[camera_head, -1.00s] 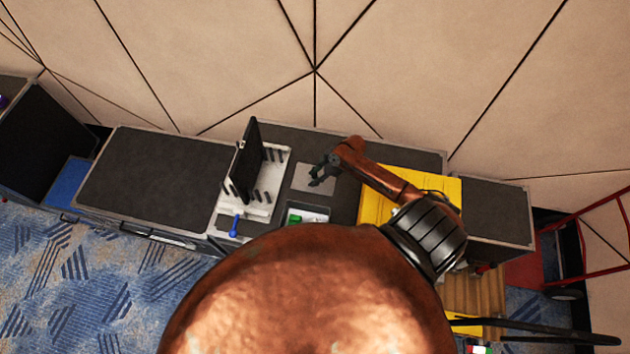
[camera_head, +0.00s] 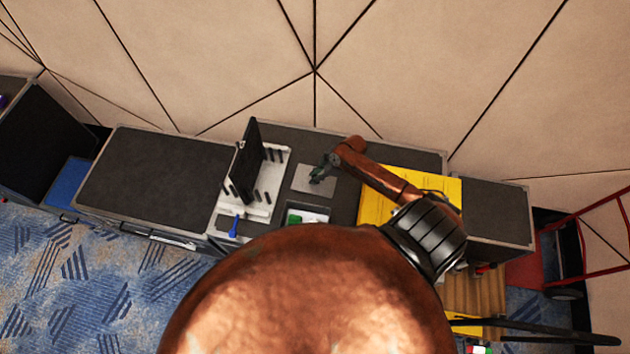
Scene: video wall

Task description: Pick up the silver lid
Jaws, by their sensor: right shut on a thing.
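The silver lid (camera_head: 312,184) is a flat grey square plate on the dark case top (camera_head: 343,202), between the white rack and the yellow box. The fingertips are too small to show the grasp clearly, and I cannot tell whether the lid is off the surface. My left gripper is out of view.
A white rack (camera_head: 272,190) with a black upright panel (camera_head: 246,160) stands left of the lid. A small tray (camera_head: 318,213) with a green item lies in front. A yellow box (camera_head: 440,185) is at right under my arm. A bare case top (camera_head: 150,180) is at far left.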

